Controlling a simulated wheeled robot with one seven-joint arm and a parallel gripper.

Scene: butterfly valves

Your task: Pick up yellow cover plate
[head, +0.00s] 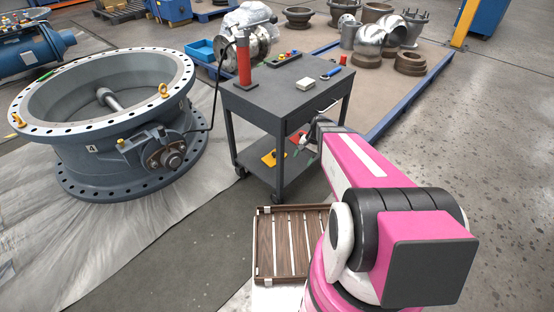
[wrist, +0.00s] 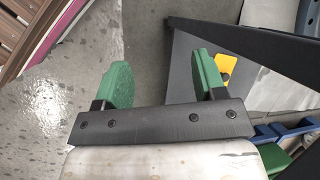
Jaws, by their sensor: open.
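The yellow cover plate (head: 274,158) lies on the lower shelf (head: 262,176) of a dark grey cart. It also shows in the wrist view (wrist: 227,63), right of centre, partly covered by my right green finger.
The cart's top (head: 280,92) holds a red cylinder (head: 243,62) and small tools. A dark cart bar (wrist: 245,42) crosses the wrist view near my right finger. A slatted wooden crate (head: 290,245) stands in front of the cart. A large valve (head: 110,125) stands left.

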